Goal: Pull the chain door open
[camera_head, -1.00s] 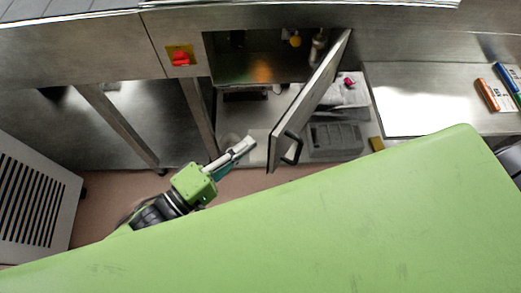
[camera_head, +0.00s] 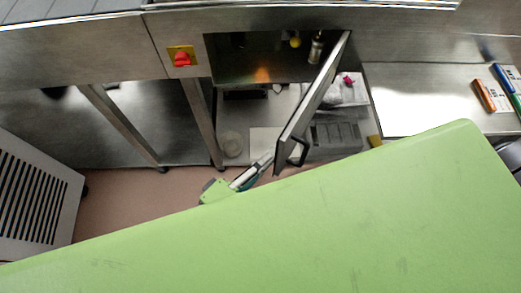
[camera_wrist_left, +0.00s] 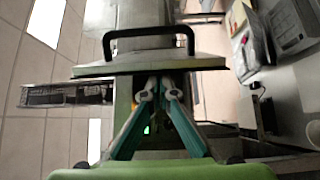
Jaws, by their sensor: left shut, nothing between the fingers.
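The chain door (camera_head: 312,100) stands swung open from the steel cabinet in the head view, with its dark handle (camera_head: 297,152) near the free lower end. In the left wrist view the door (camera_wrist_left: 150,66) is seen nearly edge-on, with the black handle (camera_wrist_left: 150,33) standing out on its far side. My left gripper (camera_head: 266,160) is just left of the door's free end. Its fingers (camera_wrist_left: 160,84) are shut and empty, close to the door's near face; I cannot tell whether they touch it. My right gripper is not in view.
The opened compartment (camera_head: 260,60) lies behind the door. A red switch on a yellow plate (camera_head: 182,58) is to its left. A grey crate (camera_head: 335,136) sits right of the door. A vented cabinet (camera_head: 35,205) stands at the left. Steel legs stand left of the compartment.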

